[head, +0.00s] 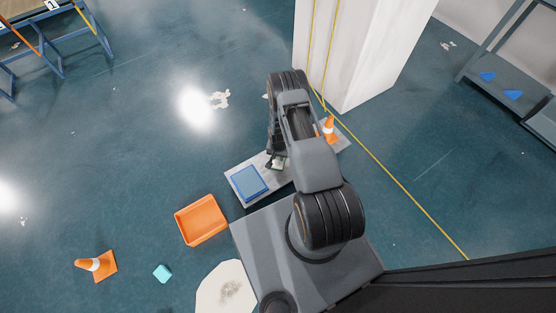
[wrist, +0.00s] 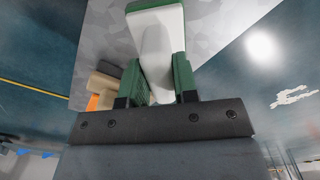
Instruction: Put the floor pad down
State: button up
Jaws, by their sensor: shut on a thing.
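My gripper (wrist: 157,72) is shut on the white grip of the floor pad (wrist: 156,35), which has a green edge along its far side. The green finger faces sit on both sides of the grip. In the head view my gripper (head: 276,162) is low over the grey board (head: 236,194), to the right of a blue tray (head: 249,183). The pad shows there only as a small pale patch, mostly hidden by my arm. I cannot tell whether it touches the board. The grey speckled board also fills the back of the wrist view (wrist: 100,40).
An orange cone (head: 328,128) stands by the white pillar (head: 350,50). A blue frame table (head: 60,40) is at upper left. The floor between is open.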

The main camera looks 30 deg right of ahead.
jog(key=shift+f+b, duration=0.6)
jog(key=shift+f, duration=0.9)
jog(key=shift+f, duration=0.15)
jog(key=shift+f+b, duration=0.15)
jog(key=shift+b, duration=0.2)
jog(key=o, duration=0.8)
jog(key=shift+o, duration=0.2)
